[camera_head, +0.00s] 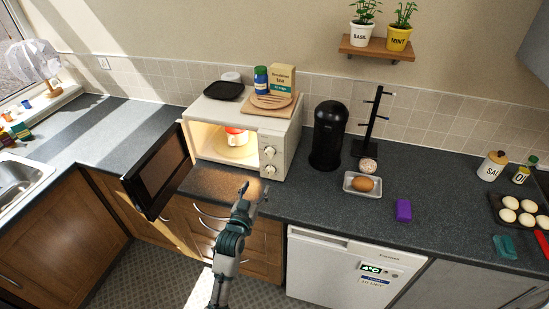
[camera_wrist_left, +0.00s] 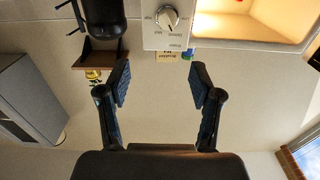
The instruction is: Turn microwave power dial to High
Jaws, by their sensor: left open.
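The white microwave (camera_head: 283,137) stands on the counter with its door (camera_head: 158,172) swung open to the left and its inside lit. Its front right panel has an upper dial (camera_head: 269,152) and a lower dial (camera_head: 269,170). The wrist view is upside down and shows one dial (camera_wrist_left: 167,18) with small markings around it; I cannot read its setting for sure. My left gripper (camera_head: 254,190) is open and empty, in front of and below the dials, apart from them. Its spread fingers also show in the wrist view (camera_wrist_left: 160,75). My right gripper is out of view.
A red and white item (camera_head: 236,138) sits inside the microwave. A black canister (camera_head: 328,137) stands just right of it. A board (camera_head: 270,103), a box and jars rest on top. A tray with a brown egg-like item (camera_head: 364,185) lies further right on the counter.

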